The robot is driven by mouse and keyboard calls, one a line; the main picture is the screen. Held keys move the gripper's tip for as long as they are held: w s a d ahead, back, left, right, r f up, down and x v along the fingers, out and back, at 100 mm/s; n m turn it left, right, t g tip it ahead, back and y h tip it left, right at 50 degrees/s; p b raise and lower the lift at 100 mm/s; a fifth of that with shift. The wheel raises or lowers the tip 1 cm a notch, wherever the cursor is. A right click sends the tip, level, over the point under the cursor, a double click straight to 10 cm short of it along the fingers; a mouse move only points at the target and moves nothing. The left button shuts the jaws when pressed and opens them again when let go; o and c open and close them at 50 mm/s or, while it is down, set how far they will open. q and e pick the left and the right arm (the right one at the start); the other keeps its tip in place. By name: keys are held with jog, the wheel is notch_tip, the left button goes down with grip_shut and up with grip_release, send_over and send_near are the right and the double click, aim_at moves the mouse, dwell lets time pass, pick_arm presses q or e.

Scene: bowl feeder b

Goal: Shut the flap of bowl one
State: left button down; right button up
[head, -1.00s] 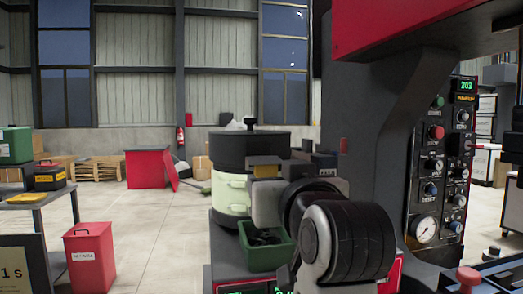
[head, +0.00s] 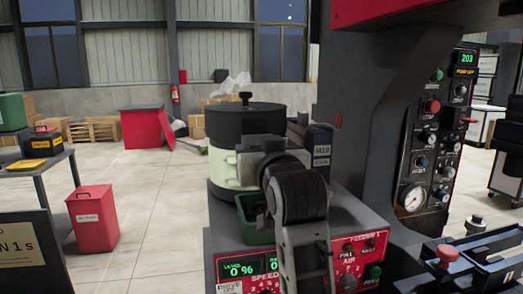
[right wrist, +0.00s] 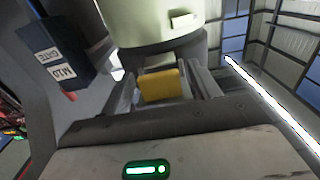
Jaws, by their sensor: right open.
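The feeder bowl (head: 222,168) is a pale green drum with a dark lid (head: 243,118) and black knob, standing on the red-fronted feeder unit. My right gripper (head: 262,146) is in front of the bowl's right side and covers part of it. In the right wrist view the gripper (right wrist: 163,80) has its fingers apart, pointing at the bowl (right wrist: 150,22). A small pale tab (right wrist: 184,20) sticks out from the bowl wall. A yellow block (right wrist: 160,86) shows between the fingers; I cannot tell whether it is held. The flap's position is unclear. My left gripper is out of view.
A green bin (head: 254,220) sits below the bowl, partly behind my right arm. A dark labelled box (head: 312,145) stands right of the gripper. The control panel (head: 435,140) and machine column rise at the right.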

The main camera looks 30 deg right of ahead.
jog(key=c, duration=1)
